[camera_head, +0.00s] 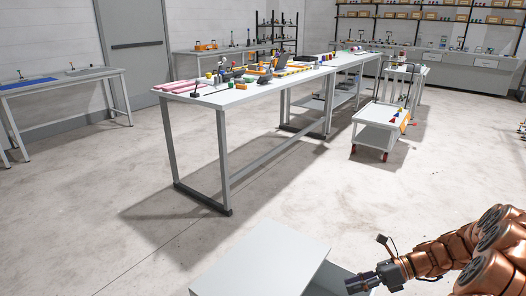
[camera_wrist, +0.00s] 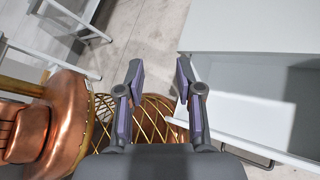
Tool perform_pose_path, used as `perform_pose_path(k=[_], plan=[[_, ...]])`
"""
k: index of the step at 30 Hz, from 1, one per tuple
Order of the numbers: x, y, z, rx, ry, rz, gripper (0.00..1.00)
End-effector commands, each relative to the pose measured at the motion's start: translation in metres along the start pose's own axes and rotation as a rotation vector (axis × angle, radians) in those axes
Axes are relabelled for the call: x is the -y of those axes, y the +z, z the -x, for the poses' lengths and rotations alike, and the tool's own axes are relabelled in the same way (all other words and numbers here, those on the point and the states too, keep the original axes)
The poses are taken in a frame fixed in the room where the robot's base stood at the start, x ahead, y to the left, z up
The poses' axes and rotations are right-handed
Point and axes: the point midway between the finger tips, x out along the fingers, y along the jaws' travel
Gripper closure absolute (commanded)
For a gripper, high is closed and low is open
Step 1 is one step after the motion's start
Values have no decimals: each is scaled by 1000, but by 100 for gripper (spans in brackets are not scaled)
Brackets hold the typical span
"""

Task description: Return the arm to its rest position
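My gripper (camera_head: 364,282) is at the bottom right of the head view, at the end of my copper-coloured arm, beside a white cabinet (camera_head: 262,258). In the wrist view my gripper (camera_wrist: 160,72) has its two dark fingers apart, with nothing between them. Past the fingers I see the floor and part of my own copper body. The arm is bent and reaches in from the right edge of the head view.
A pulled-out white drawer (camera_wrist: 236,112) is right of the fingers in the wrist view; its inside looks empty. A long work table (camera_head: 205,98) with many small items stands ahead. A white cart (camera_head: 378,135) is to its right. Open floor (camera_head: 420,190) lies between.

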Motion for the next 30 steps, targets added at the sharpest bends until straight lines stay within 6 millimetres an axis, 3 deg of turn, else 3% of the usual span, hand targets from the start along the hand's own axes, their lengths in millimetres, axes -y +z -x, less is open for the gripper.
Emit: perform_pose_path(k=[1,3,12,21,30], plan=[[-18,19,-2,-34,13,57,64],[-38,33,-7,-80,33,132,64],[-120,82,-23,-276,121,455,64],[-200,110,-29,-471,224,769,64],[-274,123,-22,-660,344,1066,64]])
